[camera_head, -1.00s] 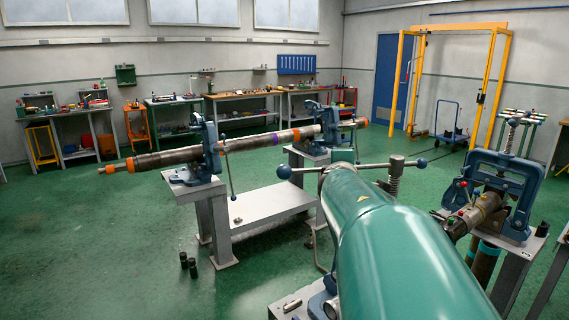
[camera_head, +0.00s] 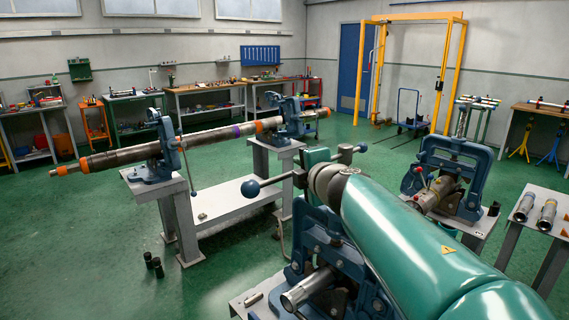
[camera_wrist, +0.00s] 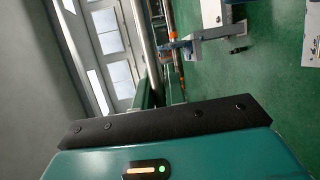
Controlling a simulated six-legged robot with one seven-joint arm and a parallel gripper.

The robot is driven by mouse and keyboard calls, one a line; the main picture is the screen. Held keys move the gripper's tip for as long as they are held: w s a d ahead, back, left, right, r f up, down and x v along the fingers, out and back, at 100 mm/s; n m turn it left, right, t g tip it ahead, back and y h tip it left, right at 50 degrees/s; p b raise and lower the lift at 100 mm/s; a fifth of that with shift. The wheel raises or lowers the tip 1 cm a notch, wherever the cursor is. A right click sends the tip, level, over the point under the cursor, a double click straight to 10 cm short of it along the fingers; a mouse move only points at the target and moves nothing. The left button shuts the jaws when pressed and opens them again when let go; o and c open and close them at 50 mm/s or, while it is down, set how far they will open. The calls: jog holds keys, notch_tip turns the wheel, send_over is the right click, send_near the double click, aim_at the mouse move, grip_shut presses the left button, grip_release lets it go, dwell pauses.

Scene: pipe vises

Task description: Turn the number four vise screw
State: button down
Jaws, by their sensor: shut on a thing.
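The nearest vise (camera_head: 335,250) is a blue frame, partly hidden by my teal arm. Its handle is a dark bar (camera_head: 275,181) with a ball at each end, the left ball (camera_head: 251,188) lower in the picture than the right ball (camera_head: 360,148). My gripper (camera_head: 316,162) is shut around the bar between the balls. The vise screw is hidden behind my wrist. In the wrist view, a grey bar (camera_wrist: 147,45) runs down toward my teal gripper body and its black plate; the finger contact is not clear. I cannot read a number four on this vise.
A short silver pipe (camera_head: 307,289) sits in the nearest vise. Another blue vise (camera_head: 455,170) stands to the right, beside a table with pipes (camera_head: 525,207). At left, a long pipe (camera_head: 205,138) lies across two vise stands. Green floor at far left is free.

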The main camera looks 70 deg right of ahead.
jog(key=shift+s+a+f+n+t+y, duration=0.15)
jog(key=shift+s+a+n+t+y, duration=0.15)
jog(key=shift+s+n+t+y, duration=0.25)
jog(key=shift+s+a+f+n+t+y, duration=0.1)
jog(key=shift+s+a+n+t+y, duration=0.15)
jog(key=shift+s+n+t+y, duration=0.35)
jog(key=shift+s+a+f+n+t+y, duration=0.15)
jog(key=shift+s+a+n+t+y, duration=0.25)
jog(key=shift+s+y, duration=0.25)
jog(key=shift+d, duration=0.1)
jog(key=c, duration=1.5)
grip_release()
jog(key=shift+d, duration=0.1)
jog(key=shift+o, duration=0.2)
jog(key=shift+r, duration=0.15)
jog(key=shift+s+r, duration=0.1)
